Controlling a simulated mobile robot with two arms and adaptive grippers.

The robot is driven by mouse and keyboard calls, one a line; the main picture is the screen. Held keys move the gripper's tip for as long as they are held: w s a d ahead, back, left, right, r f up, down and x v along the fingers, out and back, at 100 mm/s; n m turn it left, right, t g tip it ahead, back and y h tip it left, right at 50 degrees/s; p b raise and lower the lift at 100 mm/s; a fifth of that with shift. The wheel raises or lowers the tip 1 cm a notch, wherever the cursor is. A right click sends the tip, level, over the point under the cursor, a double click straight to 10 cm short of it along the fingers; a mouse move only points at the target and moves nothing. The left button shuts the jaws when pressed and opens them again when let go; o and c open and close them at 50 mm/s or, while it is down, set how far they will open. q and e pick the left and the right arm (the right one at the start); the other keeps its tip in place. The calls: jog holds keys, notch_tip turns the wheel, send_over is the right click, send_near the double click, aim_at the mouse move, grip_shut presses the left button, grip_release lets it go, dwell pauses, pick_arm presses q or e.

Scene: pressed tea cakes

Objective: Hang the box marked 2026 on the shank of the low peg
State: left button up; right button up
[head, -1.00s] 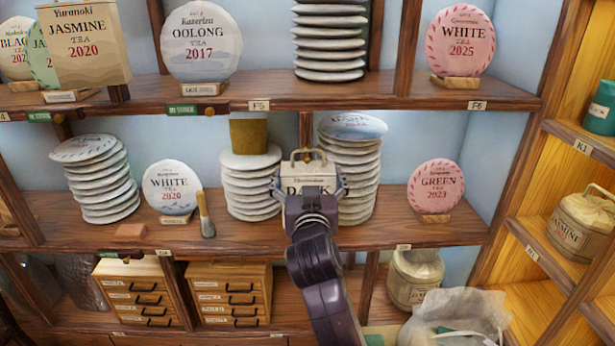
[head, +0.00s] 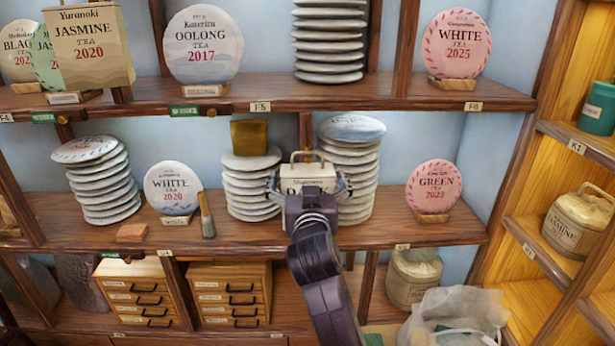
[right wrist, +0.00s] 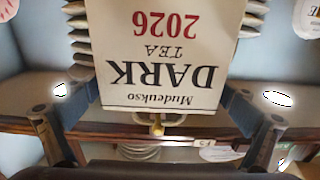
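The cream box marked 2026 (right wrist: 160,55) fills the middle of the right wrist view, with its DARK TEA label upside down there. In the head view the box (head: 300,171) stands out between two stacks of tea cakes, its handle on top. My right gripper (head: 309,188) has one finger against each side of the box and covers part of its label. I cannot make out the low peg for certain; a dark round peg end (head: 62,130) shows below the upper shelf at left. The handle looks free of any peg. My left gripper is not in view.
A left cake stack (head: 252,187) and a right cake stack (head: 352,160) flank the box closely. The GREEN 2023 cake (head: 433,187) stands to the right on the same shelf. Drawer chests (head: 228,293) and a plastic bag (head: 455,318) are below.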

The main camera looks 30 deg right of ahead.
jog(key=shift+f, duration=0.15)
jog(key=v, duration=0.7)
jog(key=shift+s+a, duration=0.15)
jog(key=shift+s, duration=0.05)
